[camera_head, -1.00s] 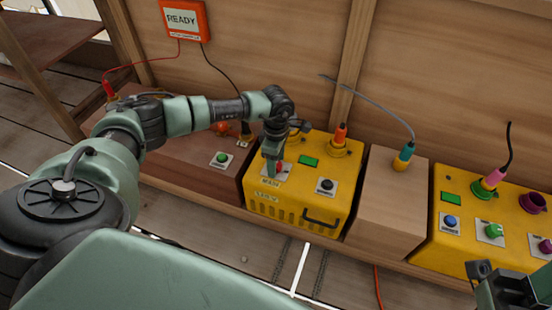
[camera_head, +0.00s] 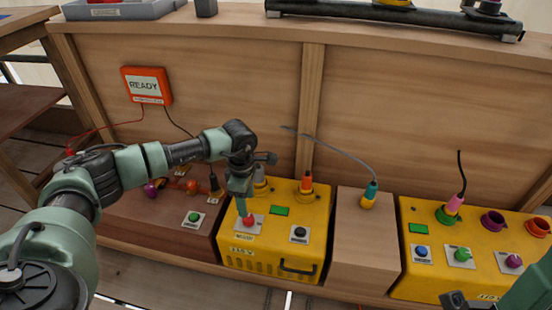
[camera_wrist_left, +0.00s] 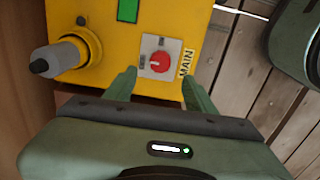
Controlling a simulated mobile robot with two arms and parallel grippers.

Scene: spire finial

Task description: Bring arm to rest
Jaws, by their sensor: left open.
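My left arm comes in from the left in the head view and reaches over the near yellow power box (camera_head: 275,235). My left gripper (camera_head: 246,215) points down at the red knob (camera_head: 249,221) on the box's top. In the left wrist view the two green fingers (camera_wrist_left: 158,88) are apart with nothing between them. The red knob (camera_wrist_left: 159,62), on a plate beside the word MAIN, lies just beyond the fingertips. I cannot tell whether a finger touches it. Of my right arm, only a part shows at the bottom right corner of the head view; its jaws are not clear.
A wooden block (camera_head: 362,240) stands between the two yellow boxes; the second yellow box (camera_head: 440,275) carries knobs and sockets. A brown box (camera_head: 150,225) with a green button is left. A READY sign (camera_head: 146,86) hangs on the wooden back panel. Cables hang near the arm.

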